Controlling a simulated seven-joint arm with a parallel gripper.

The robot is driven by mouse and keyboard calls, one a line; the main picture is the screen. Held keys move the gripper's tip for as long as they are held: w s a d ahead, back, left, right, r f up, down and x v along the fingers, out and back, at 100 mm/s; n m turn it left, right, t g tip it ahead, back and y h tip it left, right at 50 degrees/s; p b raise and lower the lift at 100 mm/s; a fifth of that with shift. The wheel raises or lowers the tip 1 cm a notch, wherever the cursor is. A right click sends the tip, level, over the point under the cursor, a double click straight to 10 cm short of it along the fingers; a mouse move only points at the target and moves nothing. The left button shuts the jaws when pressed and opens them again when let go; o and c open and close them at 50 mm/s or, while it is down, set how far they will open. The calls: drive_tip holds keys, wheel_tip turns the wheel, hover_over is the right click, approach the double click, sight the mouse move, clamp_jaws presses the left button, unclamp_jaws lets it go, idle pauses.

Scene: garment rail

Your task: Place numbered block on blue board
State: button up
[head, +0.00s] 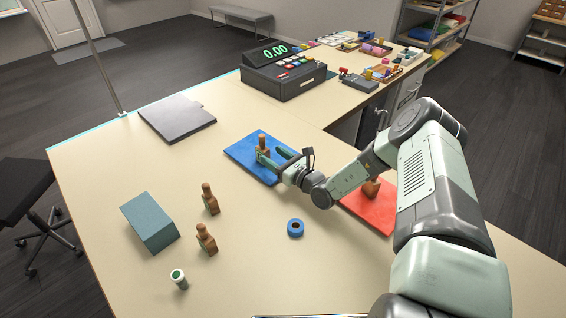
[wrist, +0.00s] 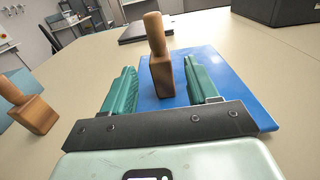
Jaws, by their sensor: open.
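The blue board (head: 243,154) lies flat on the table near its middle. A brown wooden block with a knobbed handle (head: 263,148) stands upright on it; it also shows in the wrist view (wrist: 160,72). No number can be read on it. My gripper (head: 276,152) is open, its green fingers low over the board on either side of this block, with gaps visible in the wrist view (wrist: 162,90). Two similar blocks stand on the bare table at left, one farther (head: 210,200) and one nearer (head: 206,241). Another brown block (head: 372,187) stands on the red board (head: 362,205), partly behind my arm.
A dark flat slab (head: 177,118) lies behind. A black register (head: 283,75) stands at the back. Table between the ring and blocks is clear.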

drive_tip(key=v, duration=0.4)
idle(0.3)
